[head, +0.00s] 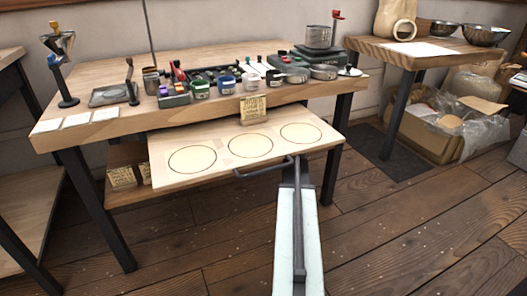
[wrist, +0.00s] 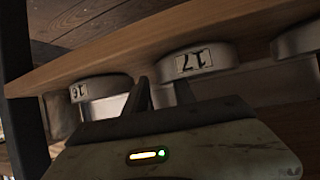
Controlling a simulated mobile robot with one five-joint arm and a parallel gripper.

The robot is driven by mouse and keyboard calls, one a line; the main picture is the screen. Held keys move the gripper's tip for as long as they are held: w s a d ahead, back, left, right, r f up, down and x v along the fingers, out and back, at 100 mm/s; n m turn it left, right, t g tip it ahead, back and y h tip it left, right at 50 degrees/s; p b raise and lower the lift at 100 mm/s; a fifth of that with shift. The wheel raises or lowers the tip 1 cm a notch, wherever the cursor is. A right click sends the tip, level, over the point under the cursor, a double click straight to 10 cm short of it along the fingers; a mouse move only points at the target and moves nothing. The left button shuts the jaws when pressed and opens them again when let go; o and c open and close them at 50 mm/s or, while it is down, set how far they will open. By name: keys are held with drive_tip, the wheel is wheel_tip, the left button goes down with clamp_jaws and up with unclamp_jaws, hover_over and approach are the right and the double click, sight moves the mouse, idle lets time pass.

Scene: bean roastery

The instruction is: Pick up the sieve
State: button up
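In the wrist view, which looks upside down, several round pale sieves stand in a row on a wooden shelf (wrist: 40,82). One is labelled 17 (wrist: 225,57), one is labelled 16 (wrist: 95,86), and one at the right edge (wrist: 298,37) shows no readable label. My gripper (wrist: 163,92) is open, with two dark fingers apart and nothing seen between them. The fingers point at the gap beside sieve 17, on its 16 side. Contact cannot be told. In the head view, the pull-out board hides my gripper and these sieves.
The pull-out board (head: 222,168) with three circles juts out above my arm, its handle (head: 262,171) in front. The table (head: 105,131) above is crowded with jars and metal pans. A side table (head: 383,50) stands right. The wooden floor (head: 400,230) at right front is clear.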

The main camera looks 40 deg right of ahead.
drive_tip(key=shift+w, duration=0.1)
clamp_jaws()
drive_tip(key=shift+r, duration=0.1)
